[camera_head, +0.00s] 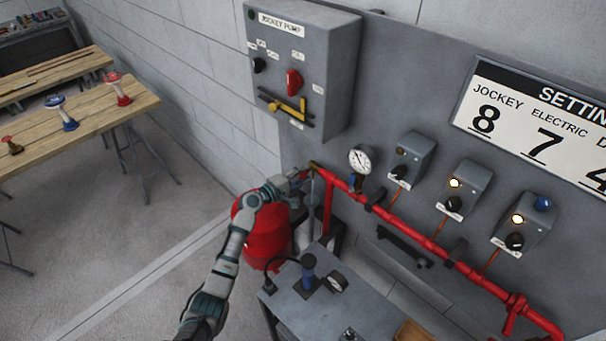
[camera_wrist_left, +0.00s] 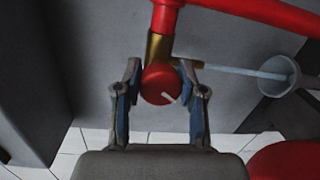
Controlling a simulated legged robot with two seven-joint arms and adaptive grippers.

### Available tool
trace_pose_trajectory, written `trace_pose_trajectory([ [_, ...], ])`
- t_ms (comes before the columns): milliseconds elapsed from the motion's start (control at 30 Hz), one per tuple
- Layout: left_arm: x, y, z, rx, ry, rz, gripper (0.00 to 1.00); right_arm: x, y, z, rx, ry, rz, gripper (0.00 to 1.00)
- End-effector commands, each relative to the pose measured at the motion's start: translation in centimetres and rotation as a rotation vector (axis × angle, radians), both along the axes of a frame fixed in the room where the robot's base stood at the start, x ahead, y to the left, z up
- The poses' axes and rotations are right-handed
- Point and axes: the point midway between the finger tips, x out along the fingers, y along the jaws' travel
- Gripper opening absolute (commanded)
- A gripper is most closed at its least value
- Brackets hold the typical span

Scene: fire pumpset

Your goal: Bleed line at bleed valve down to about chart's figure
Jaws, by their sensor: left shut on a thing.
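The bleed valve is a brass fitting (camera_wrist_left: 156,48) with a round red knob (camera_wrist_left: 160,84) in the left wrist view. A pale mark on the knob points to lower right. My left gripper (camera_head: 302,177) is shut on this knob, one finger on each side; it also shows in the left wrist view (camera_wrist_left: 160,80). In the head view the gripper mostly hides the valve at the left end of the red pipe (camera_head: 415,235). A round white gauge (camera_head: 360,159) stands above the pipe; its figures are too small to read. The settings chart (camera_head: 535,120) shows JOCKEY 8 and ELECTRIC 7.
The jockey pump panel (camera_head: 340,75) hangs above the valve. Three grey switch boxes, one here (camera_head: 410,160), line the wall; two have lit lamps. A red tank (camera_head: 264,240) stands below my arm. A grey bench (camera_head: 290,310) is in front; a wooden table (camera_head: 90,125) is at left.

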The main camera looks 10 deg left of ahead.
Motion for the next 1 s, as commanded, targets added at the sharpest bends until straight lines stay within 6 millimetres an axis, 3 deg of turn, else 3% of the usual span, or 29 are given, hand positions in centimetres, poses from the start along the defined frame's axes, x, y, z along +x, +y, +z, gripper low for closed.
trace_pose_trajectory([
  [467,-0.04,0.1,-0.47,-0.009,0.015,0.002,0.05,-0.01,0.32,0.01,0.004,0.0,-0.002,0.4],
  [500,-0.04,0.1,-0.48,-0.009,0.015,0.002,0.45,-0.01,0.32,0.01,0.004,0.0,-0.002,0.4],
  [600,-0.03,0.08,-0.41,-0.009,0.013,0.001,0.66,-0.02,0.3,0.01,0.003,0.001,-0.002,0.4],
  [1000,-0.73,0.61,-0.11,-0.009,0.008,0.002,0.66,-0.08,-0.06,0.04,-0.001,-0.001,0.0,0.4],
])
